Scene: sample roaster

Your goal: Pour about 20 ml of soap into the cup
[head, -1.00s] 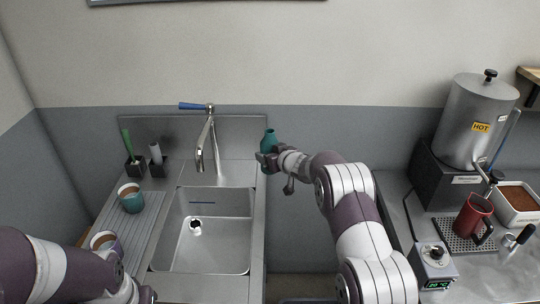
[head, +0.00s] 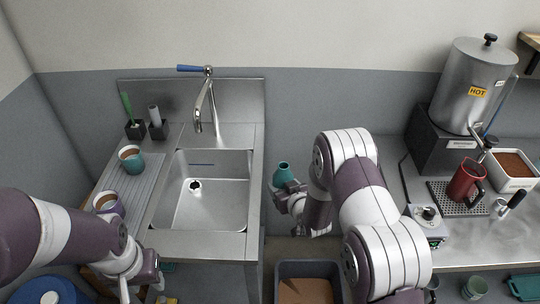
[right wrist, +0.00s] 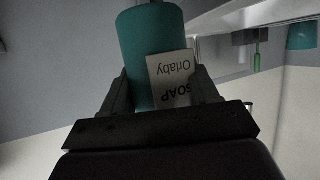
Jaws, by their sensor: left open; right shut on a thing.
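My right gripper (head: 291,190) is shut on a teal soap bottle (head: 282,171), holding it upright in the air just right of the sink. In the right wrist view the bottle (right wrist: 135,50) sits between the fingers (right wrist: 160,100), with a white label (right wrist: 172,78) reading "SOAP" and "Orlaby" upside down. A teal cup (head: 133,168) and a purple cup (head: 117,211), both brown inside, stand on the ribbed drainboard left of the basin. My left gripper (head: 155,284) is open at the lower left, in front of the counter. Its fingertips are hard to make out.
The sink basin (head: 225,210) is empty, with a faucet (head: 200,105) behind it. Brush holders (head: 157,132) stand at the back left. At right are a hot urn (head: 475,90), a red mug (head: 463,183) and a white bin (head: 532,182). A grey bin (head: 310,267) is below.

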